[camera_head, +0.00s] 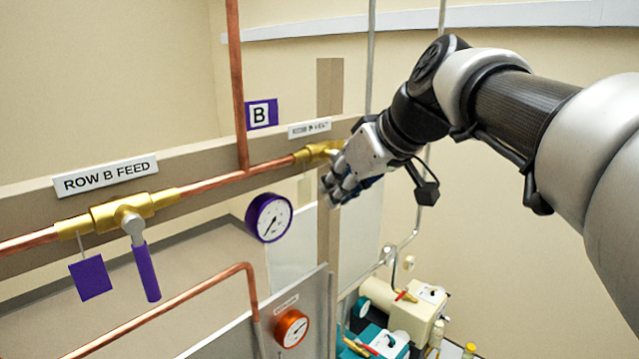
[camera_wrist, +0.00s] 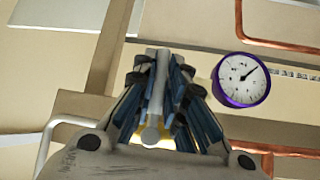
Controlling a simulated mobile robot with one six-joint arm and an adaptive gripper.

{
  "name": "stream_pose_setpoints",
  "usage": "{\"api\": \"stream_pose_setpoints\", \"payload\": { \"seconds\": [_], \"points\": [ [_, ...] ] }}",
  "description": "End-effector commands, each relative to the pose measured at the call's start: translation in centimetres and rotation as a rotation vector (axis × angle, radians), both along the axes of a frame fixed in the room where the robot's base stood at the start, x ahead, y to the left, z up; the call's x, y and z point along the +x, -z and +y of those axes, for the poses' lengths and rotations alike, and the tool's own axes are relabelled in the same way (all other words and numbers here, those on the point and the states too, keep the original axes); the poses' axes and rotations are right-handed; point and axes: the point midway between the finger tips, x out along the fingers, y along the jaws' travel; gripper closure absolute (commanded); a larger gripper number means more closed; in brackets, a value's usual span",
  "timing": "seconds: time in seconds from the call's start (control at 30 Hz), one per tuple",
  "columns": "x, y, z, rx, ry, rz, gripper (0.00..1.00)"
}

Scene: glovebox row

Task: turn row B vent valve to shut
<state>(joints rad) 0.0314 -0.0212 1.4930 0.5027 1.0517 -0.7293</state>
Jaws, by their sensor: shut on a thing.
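The row B vent valve (camera_head: 318,151) is a brass body at the right end of the copper pipe, under a small label that seems to read ROW B VENT (camera_head: 309,129). My gripper (camera_head: 340,188) is at the valve and covers its right part and handle in the head view. In the wrist view my gripper (camera_wrist: 158,85) is shut on a grey lever (camera_wrist: 153,110), with dark blue finger pads on both sides. A bit of brass (camera_wrist: 150,144) shows behind the lever's rounded end. The lever's angle to the pipe is hard to tell.
The ROW B FEED valve (camera_head: 120,212) with a hanging purple handle (camera_head: 145,270) is on the same pipe to the left. A purple-rimmed gauge (camera_head: 269,217) hangs below the pipe, near my gripper. Bench equipment (camera_head: 405,308) stands lower right.

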Motion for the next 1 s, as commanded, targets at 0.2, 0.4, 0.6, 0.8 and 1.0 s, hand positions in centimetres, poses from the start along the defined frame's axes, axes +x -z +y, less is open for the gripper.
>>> {"api": "stream_pose_setpoints", "payload": {
  "seconds": [0.2,0.4,0.6,0.8,1.0],
  "points": [
    [-0.07,0.12,0.06,0.003,0.0,0.006,1.0],
    [-0.07,0.13,0.08,0.003,0.0,0.006,0.83],
    [-0.05,0.08,0.05,0.002,0.0,0.004,0.69],
    [-0.03,0.05,0.04,0.001,0.0,0.003,0.68],
    [-0.23,-0.32,-0.17,0.001,0.001,0.001,0.68]
  ]
}}
